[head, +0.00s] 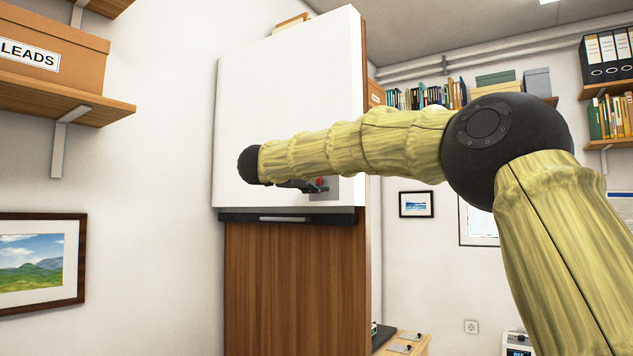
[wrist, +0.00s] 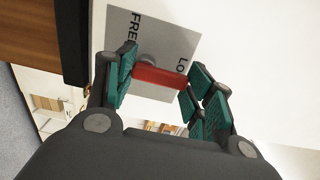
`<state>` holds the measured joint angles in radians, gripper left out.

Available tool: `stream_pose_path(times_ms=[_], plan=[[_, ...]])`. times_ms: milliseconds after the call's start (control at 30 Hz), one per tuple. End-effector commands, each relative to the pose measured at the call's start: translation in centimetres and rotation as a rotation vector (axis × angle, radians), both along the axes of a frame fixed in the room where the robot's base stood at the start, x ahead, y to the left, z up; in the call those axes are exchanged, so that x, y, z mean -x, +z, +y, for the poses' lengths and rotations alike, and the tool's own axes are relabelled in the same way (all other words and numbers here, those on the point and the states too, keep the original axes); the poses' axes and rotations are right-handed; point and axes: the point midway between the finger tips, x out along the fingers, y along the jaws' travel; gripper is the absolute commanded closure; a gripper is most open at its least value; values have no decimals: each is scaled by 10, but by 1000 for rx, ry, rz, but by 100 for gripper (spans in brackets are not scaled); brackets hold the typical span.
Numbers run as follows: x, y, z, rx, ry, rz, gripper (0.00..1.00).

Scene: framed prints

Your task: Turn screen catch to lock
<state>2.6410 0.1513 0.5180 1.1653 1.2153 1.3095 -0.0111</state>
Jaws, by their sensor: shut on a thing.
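The screen catch is a red bar handle (wrist: 159,77) on a grey plate (wrist: 157,42) in the wrist view. The plate carries the word FREE at left and a word starting "LO" at right, partly hidden by the handle and finger. My gripper (wrist: 161,82) is shut on the red handle, with green finger pads at both its ends. In the head view the red catch (head: 320,184) and grey plate (head: 330,190) show small below my arm, on the lower right of a white screen (head: 285,90). My gripper is mostly hidden behind my arm there.
A dark ledge (head: 290,217) runs under the screen, above a wooden panel (head: 290,290). A shelf with a LEADS box (head: 50,55) is at upper left, with a framed print (head: 40,265) below it. Bookshelves stand at the back right.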

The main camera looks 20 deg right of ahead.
Motion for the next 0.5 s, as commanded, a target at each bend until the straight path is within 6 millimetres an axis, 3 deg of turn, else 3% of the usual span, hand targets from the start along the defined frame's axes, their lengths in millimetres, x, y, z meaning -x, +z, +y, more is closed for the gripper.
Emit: stream_pose_path(times_ms=[400,433,500], plan=[[0,-1,0,-6,0,-4,71],[0,-1,0,-6,0,-4,45],[0,-1,0,-5,0,-5,32]])
